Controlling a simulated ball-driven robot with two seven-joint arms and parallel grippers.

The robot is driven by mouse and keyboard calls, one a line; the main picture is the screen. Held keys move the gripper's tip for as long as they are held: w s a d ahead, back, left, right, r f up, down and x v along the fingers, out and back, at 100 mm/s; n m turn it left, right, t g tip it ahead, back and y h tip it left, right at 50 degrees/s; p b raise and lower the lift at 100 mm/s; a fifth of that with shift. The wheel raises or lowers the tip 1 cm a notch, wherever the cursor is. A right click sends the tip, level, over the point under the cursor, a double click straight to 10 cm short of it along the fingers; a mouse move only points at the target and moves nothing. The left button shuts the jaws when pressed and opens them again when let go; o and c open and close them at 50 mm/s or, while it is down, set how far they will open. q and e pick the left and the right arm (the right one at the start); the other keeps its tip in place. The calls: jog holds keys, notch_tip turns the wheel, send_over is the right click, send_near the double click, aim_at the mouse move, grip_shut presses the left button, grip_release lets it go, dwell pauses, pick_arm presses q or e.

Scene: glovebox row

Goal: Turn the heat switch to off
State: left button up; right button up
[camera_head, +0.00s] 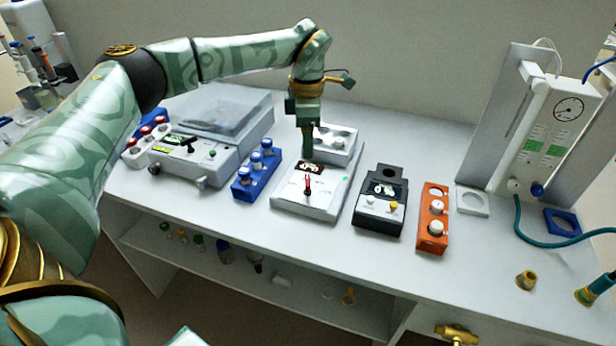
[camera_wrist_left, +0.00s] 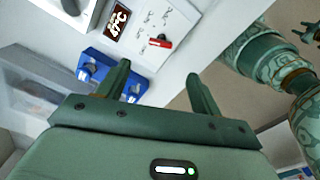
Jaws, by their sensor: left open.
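The white heating unit (camera_head: 318,207) stands on the bench, with a dark display and a red-handled switch (camera_head: 308,187) on its sloped front. In the left wrist view the display (camera_wrist_left: 117,22) reads about 47 °C, and the red switch (camera_wrist_left: 160,42) lies beyond the fingertips. My left gripper (camera_head: 307,153) points down above the back of the unit, behind the display. Its two fingers (camera_wrist_left: 160,75) are apart with nothing between them. A green and gold arm of mine enters the left wrist view at the right; its gripper jaws are too small to judge.
A blue rack (camera_head: 256,174) with vials stands left of the unit, beside a scale-like instrument (camera_head: 198,140). A black device (camera_head: 380,206) and an orange rack (camera_head: 432,222) stand to the right. A gauge panel (camera_head: 545,130) and teal hose are at far right.

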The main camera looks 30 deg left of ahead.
aim_at(307, 180)
pick_arm(q)
notch_tip(307, 180, down, 12)
jog(key=shift+r+b, duration=0.15)
jog(key=shift+b, duration=1)
jog(key=c, duration=1)
